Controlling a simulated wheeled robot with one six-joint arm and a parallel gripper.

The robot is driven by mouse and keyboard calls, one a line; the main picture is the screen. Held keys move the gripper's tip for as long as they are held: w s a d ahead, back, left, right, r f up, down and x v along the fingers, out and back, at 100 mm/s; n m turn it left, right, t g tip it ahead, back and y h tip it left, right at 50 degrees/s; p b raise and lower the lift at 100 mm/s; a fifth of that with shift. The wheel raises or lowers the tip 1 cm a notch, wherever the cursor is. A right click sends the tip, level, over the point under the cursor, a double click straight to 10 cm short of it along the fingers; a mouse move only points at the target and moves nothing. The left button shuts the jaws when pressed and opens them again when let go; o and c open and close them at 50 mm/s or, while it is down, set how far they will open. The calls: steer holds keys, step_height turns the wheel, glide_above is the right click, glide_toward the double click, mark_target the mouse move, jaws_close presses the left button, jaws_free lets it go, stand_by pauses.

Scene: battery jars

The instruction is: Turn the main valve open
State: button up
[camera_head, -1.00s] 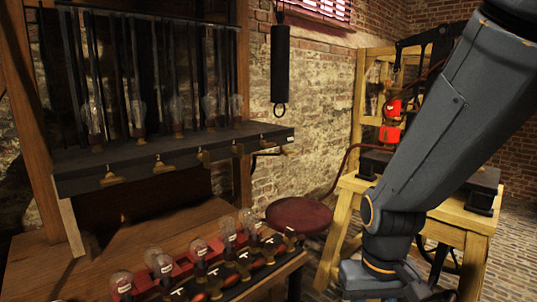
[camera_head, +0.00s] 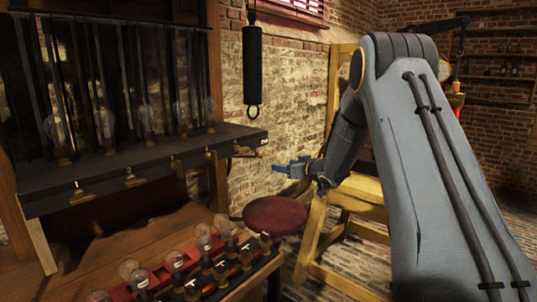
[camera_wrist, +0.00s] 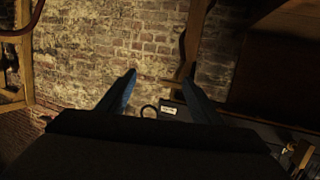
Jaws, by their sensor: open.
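Several brass valves line the front edge of a black shelf (camera_head: 110,165). One brass valve (camera_head: 245,151) sits at the shelf's right end, by a small white label; which valve is the main one is not marked legibly. My gripper (camera_head: 280,168) is just right of that end valve, apart from it, with blue fingers pointing left.
Glass bulbs (camera_head: 174,260) stand in a red and black rack at the lower front. A black cylinder (camera_head: 252,65) with a ring hangs above the shelf's right end. A round red stool (camera_head: 274,215) and a yellow wooden bench (camera_head: 358,197) stand below my arm.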

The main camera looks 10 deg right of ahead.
mark_target(267, 156)
steer(key=w+a+n+y+p, duration=0.1)
steer(key=w+y, duration=0.1)
steer(key=w+a+r+n+y, duration=0.1)
steer(key=w+a, duration=0.1)
steer(key=w, duration=0.1)
steer(key=w+a+n+y+p, duration=0.1)
steer(key=w+a+y, duration=0.1)
steer(key=shift+w+a+r+y+p, duration=0.2)
steer(key=shift+w+a+y+p, duration=0.05)
steer(key=shift+w+y+p, duration=0.05)
steer(key=shift+c, duration=0.4)
steer(key=c, duration=1)
